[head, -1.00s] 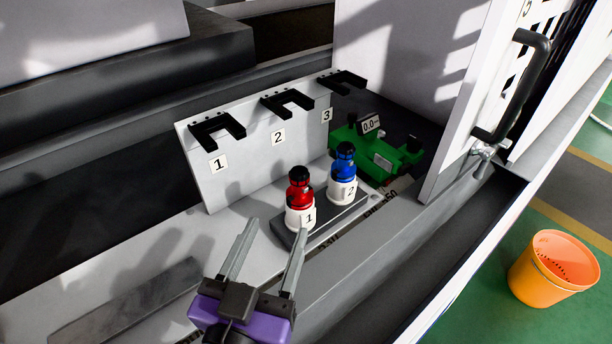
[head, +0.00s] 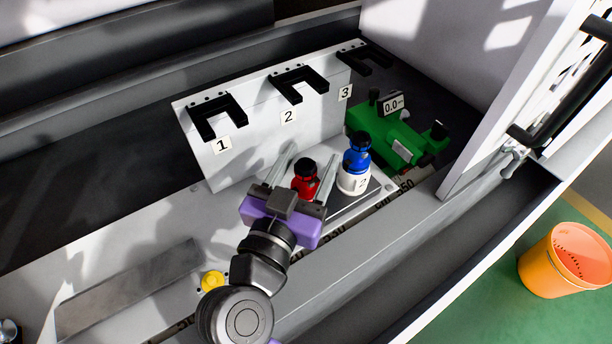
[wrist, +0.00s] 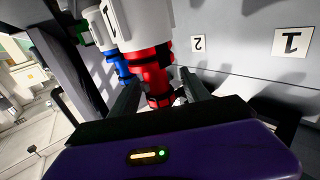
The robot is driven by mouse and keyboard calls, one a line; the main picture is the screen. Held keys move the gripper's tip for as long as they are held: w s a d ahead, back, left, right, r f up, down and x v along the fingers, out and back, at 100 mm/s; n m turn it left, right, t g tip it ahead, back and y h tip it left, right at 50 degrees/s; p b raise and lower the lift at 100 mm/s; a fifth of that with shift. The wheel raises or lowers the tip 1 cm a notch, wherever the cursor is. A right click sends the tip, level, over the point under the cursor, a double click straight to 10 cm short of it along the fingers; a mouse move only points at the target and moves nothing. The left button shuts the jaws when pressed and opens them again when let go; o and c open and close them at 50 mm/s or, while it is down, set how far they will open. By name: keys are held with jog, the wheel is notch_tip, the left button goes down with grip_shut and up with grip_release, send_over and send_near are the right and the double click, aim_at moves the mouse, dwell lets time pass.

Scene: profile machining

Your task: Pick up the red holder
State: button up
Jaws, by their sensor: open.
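The red holder (head: 305,182) has a black top and stands upright on the dark stand (head: 345,206). In the head view my gripper (head: 314,158) has its fingers on either side of the red holder and hides its lower part. In the wrist view, which is turned over, the red holder (wrist: 150,70) shows its white base at the top and its red body between my open fingers (wrist: 160,88). I cannot tell whether either finger touches it.
The blue holder (head: 356,158), with white base 2, stands close to the right finger. Behind is a white rack (head: 250,143) with black forks numbered 1, 2 and 3. A green device (head: 395,140) sits beyond. An orange bucket (head: 565,262) stands at the right.

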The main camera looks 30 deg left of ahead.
jog(key=shift+w, duration=0.75)
grip_shut()
jog(key=shift+a+r, duration=0.1)
jog(key=shift+r, duration=0.05)
notch_tip(320, 180, up, 20)
jog(key=shift+b, duration=0.4)
jog(key=c, duration=0.9)
grip_release()
grip_shut()
